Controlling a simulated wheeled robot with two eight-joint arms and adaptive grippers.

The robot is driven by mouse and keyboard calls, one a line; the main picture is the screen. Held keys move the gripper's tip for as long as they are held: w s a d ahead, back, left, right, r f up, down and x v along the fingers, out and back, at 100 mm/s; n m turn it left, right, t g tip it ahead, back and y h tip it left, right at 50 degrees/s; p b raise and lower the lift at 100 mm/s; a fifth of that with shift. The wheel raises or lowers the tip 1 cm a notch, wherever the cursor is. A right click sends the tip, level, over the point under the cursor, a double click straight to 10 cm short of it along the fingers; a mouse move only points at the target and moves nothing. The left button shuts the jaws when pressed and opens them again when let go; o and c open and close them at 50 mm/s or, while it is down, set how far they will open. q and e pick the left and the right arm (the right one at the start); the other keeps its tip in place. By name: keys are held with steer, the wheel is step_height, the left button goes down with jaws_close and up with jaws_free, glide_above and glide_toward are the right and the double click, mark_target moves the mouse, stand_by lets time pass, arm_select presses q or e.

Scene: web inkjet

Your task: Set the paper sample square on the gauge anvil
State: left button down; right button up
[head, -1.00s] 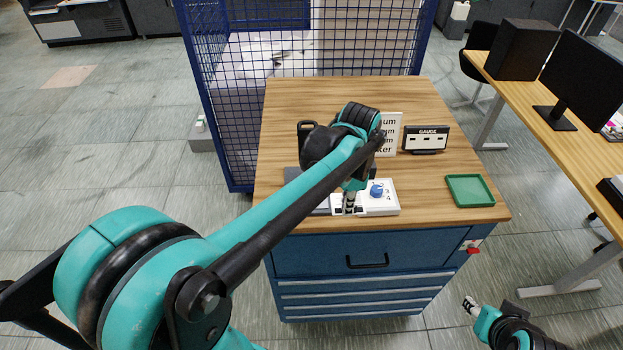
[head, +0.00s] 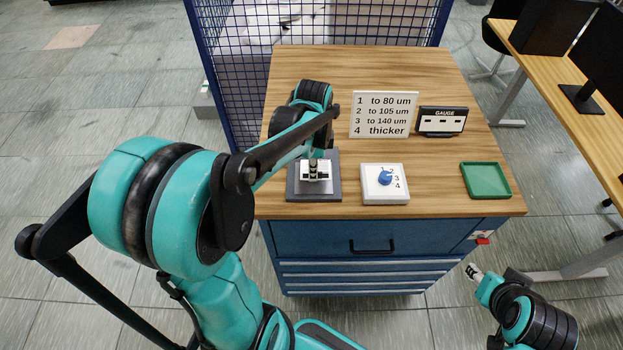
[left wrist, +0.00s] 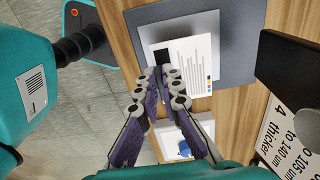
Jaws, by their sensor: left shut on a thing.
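The paper sample (left wrist: 190,68) is a white sheet with printed lines and small colour patches. My left gripper (left wrist: 163,92) is shut on its near edge in the left wrist view. The dark grey plate of the gauge (left wrist: 232,28) lies under the sheet in that view. In the head view my left gripper (head: 313,163) is over the grey plate (head: 327,193), with the white sample (head: 323,177) partly hidden by the fingers. I cannot tell whether the sheet touches the plate. My right gripper (head: 473,271) is low at the right, away from the cabinet; its jaw opening is unclear.
A white box with a blue knob (head: 384,178) stands right of the plate. A thickness sign (head: 384,115) and a black GAUGE display (head: 441,121) stand behind. A green tray (head: 486,181) lies at the right. The wooden top between knob box and tray is clear.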

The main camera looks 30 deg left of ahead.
mark_target(311, 188)
arm_select(q)
steer(key=shift+s+a+f, duration=0.1)
steer(key=shift+a+f, duration=0.1)
step_height(311, 188, down, 3)
steer(key=shift+s+f, duration=0.1)
steer(key=shift+f, duration=0.35)
steer(key=shift+f+b, duration=0.1)
steer(key=shift+b, duration=0.3)
steer(key=c, duration=1.7)
jaws_free()
